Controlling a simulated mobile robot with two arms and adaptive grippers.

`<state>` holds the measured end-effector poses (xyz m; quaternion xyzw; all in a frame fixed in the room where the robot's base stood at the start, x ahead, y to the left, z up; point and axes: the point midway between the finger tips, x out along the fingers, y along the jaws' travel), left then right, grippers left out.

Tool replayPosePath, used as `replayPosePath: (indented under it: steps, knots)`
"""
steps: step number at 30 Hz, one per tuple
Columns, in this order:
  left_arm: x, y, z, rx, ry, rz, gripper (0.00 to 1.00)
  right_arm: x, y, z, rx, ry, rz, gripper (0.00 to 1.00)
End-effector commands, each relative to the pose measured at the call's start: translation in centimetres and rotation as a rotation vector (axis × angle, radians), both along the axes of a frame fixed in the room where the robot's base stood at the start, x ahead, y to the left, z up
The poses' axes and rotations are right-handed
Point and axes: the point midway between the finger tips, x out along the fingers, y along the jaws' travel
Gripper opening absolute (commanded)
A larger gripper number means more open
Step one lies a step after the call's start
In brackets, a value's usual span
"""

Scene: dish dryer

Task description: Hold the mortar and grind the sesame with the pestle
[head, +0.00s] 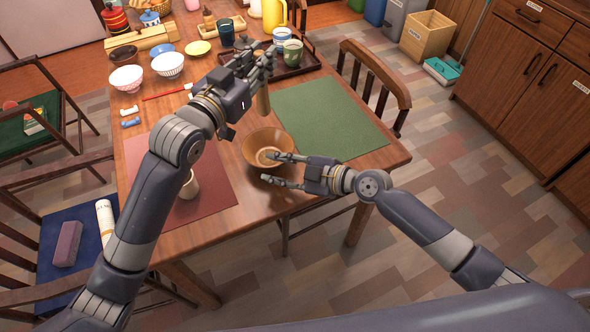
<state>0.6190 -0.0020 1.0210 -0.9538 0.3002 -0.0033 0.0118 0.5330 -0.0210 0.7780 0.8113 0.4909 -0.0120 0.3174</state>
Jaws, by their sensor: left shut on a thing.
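The mortar is a brown bowl (254,142) standing upright on the wooden table between two placemats, with a pale patch visible inside it. My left gripper (265,68) is shut on the pestle (263,103), a light wooden stick held upright above the mortar's far side. The pestle's lower end looks just above the bowl's rim. My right gripper (269,169) is open at the mortar's near right side. Its upper finger reaches over the rim and its lower finger is outside the bowl. I cannot tell whether either touches it.
A green placemat (330,115) lies right of the mortar and a red placemat (215,185) left, with a light cup (190,187) near my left arm. A dark tray (297,66) with cups stands behind. Bowls and a chair (375,80) surround the area.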

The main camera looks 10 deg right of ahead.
Motion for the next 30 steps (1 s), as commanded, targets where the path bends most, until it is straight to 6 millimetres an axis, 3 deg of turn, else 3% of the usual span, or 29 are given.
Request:
replayPosePath:
  steps: [3,9,22,26,30]
  knots:
    - [0.0,0.0,0.0,-0.001,-0.001,0.000,0.00,1.2,1.9,-0.7,0.003,0.000,0.000,0.33]
    - [0.0,0.0,0.0,-0.001,-0.001,0.000,0.00,2.5,3.7,-1.6,0.001,0.000,-0.002,0.33]
    - [0.0,0.0,0.0,-0.001,-0.001,0.000,0.00,3.0,4.4,-1.9,-0.001,0.000,-0.001,0.33]
    - [0.0,0.0,0.0,-0.001,-0.001,0.000,0.00,3.0,4.4,-1.9,0.000,0.001,-0.002,0.03]
    - [0.0,0.0,0.0,-0.001,-0.001,0.000,0.00,2.9,4.4,-1.9,-0.001,0.001,-0.002,0.00]
